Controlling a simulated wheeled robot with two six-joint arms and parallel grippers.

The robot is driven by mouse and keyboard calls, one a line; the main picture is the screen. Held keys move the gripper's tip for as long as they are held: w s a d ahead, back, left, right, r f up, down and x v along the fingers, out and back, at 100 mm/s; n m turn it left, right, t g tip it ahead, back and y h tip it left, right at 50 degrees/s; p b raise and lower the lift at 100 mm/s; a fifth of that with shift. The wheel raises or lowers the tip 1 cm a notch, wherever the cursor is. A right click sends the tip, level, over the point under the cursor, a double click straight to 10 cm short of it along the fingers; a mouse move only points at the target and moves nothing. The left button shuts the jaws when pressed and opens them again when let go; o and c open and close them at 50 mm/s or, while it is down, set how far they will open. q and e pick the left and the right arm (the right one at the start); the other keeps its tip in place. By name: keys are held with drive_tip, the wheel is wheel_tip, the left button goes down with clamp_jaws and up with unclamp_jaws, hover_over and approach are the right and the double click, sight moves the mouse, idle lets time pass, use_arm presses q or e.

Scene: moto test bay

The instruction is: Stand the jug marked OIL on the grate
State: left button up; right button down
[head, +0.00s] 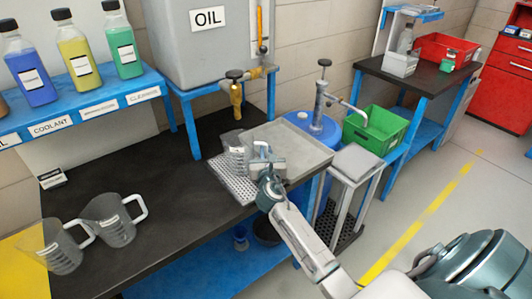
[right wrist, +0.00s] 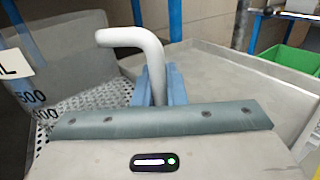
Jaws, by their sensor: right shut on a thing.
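The clear jug (head: 235,150) is over the perforated metal grate (head: 228,180), below the brass tap (head: 236,98) of the grey OIL tank (head: 180,25). My right gripper (head: 262,166) is shut on the jug's white handle (right wrist: 142,42), which shows between the blue fingers in the right wrist view. There the jug (right wrist: 60,50) looks upright, with part of a label ending in L and scale marks. The grate (right wrist: 85,105) shows around its base. I cannot tell whether the base touches the grate. My left gripper is not in view.
Two more clear jugs (head: 58,248) (head: 112,222) stand on the black bench (head: 165,205) at left. A grey metal tray (head: 295,148) lies right of the grate. A blue drum with a pump (head: 322,130) and a green crate (head: 375,128) stand behind it.

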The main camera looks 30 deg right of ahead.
drive_tip(key=c, duration=1.4)
unclamp_jaws()
drive_tip(key=shift+s, duration=0.1)
drive_tip(key=b+v, duration=0.1)
drive_tip(key=v, duration=0.9)
drive_tip(key=shift+s+a, duration=0.2)
drive_tip(key=shift+s, duration=0.1)
